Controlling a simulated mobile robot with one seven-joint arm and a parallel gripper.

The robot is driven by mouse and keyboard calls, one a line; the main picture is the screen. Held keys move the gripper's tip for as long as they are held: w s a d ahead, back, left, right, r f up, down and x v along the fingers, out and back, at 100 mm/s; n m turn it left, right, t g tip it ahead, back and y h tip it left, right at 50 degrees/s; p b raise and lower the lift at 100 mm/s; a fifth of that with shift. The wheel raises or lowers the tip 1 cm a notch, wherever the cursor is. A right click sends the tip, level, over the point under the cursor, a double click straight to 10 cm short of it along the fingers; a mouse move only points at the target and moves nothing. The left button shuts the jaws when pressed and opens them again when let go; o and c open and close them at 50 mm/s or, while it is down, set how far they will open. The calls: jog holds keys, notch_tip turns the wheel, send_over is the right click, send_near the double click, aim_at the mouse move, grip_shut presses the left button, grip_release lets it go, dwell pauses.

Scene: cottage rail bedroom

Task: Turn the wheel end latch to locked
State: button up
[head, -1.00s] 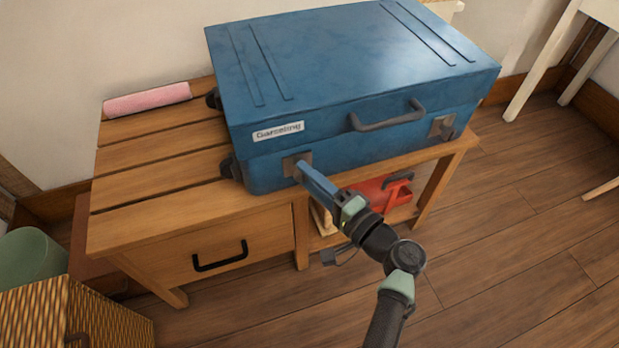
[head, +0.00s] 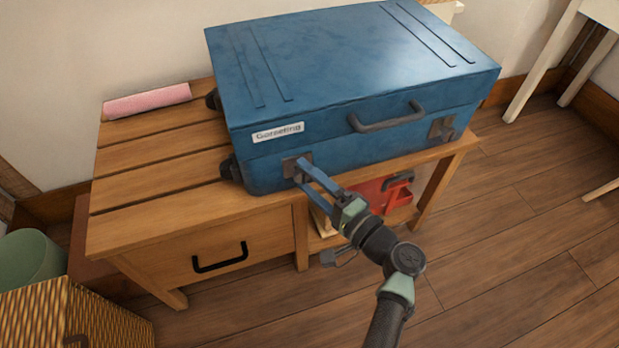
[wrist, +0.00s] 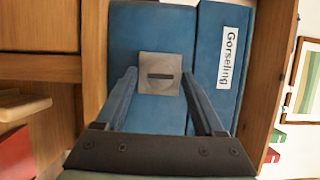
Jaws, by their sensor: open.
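A blue suitcase (head: 350,65) lies flat on a wooden bench, its wheels at its left end. The wheel end latch (head: 291,160) is a grey plate on the front face near those wheels, partly covered by my gripper in the head view. In the wrist view the latch (wrist: 160,86) shows a dark bar pointing across toward the lid seam. My gripper (head: 302,173) is open at the latch. In the wrist view its fingers (wrist: 159,78) stand on either side of the plate with nothing between them. Whether they touch the suitcase I cannot tell.
The other latch (head: 442,128) is at the right of the handle (head: 387,119). The slatted bench (head: 140,215) has a drawer and a red object (head: 372,193) on its lower shelf. A pink roll (head: 147,101) lies at the back left.

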jog(key=p+v, duration=0.3)
jog(key=v, duration=1)
